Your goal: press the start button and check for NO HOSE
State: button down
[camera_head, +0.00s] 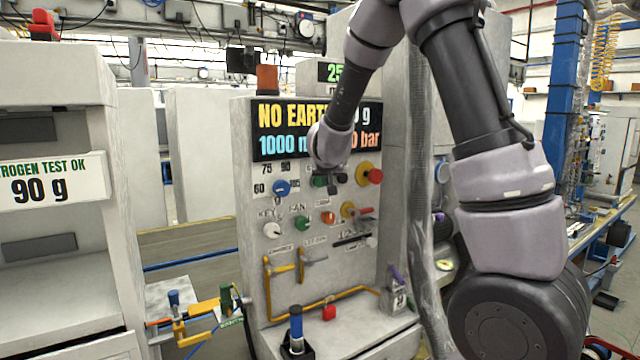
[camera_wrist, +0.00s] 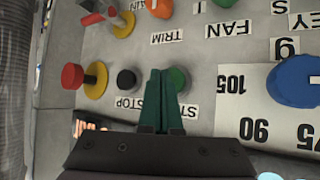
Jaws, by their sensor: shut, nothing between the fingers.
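The control panel (camera_head: 250,200) stands in the middle of the head view. My gripper (camera_head: 331,184) is shut and empty, close to the panel face. In the wrist view, its green fingers (camera_wrist: 161,75) are beside and partly over the green start button (camera_wrist: 180,79), whose label is partly hidden. Contact with the button cannot be told. The black stop button (camera_wrist: 127,79) is just left of the fingers.
A red emergency knob (camera_wrist: 73,76) on yellow lies beyond the stop button. A blue dial (camera_wrist: 295,80) is on the other side. The green fan button (camera_head: 302,222) and orange trim button (camera_head: 328,217) sit lower. A grey hose (camera_head: 420,200) hangs right of the panel.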

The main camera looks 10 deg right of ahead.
jog(key=shift+w+a, duration=0.15)
jog(key=shift+w, duration=0.2)
jog(key=shift+w+a, duration=0.15)
jog(key=shift+w, duration=0.25)
dwell(0.7)
jog(key=shift+s, duration=0.1)
jog(key=shift+s+d, duration=0.3)
jog(key=shift+s, duration=0.4)
jog(key=shift+s+d, duration=0.35)
jog(key=shift+s, duration=0.4)
jog(key=shift+s+d, duration=0.3)
jog(key=shift+s, duration=0.5)
jog(key=shift+s+d, duration=0.35)
jog(key=shift+s, duration=0.4)
